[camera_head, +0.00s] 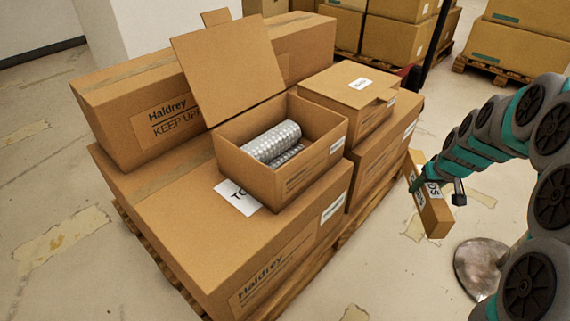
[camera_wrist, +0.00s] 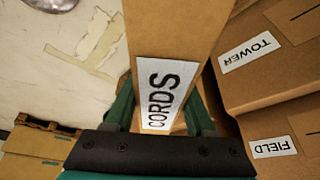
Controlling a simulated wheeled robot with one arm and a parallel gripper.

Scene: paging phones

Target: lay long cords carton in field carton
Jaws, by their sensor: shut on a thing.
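The long cords carton (camera_head: 437,212) is a slim brown box with a white label reading "CORDS" in the wrist view (camera_wrist: 157,92). My gripper (camera_head: 422,184) is shut on it, with one finger on each side, and holds it to the right of the stacked cartons. A carton with a "FIELD" label (camera_wrist: 250,126) shows at the lower right of the wrist view, apart from the held carton.
A large carton labelled "TOWER" (camera_wrist: 235,88) fills the wrist view's right side.

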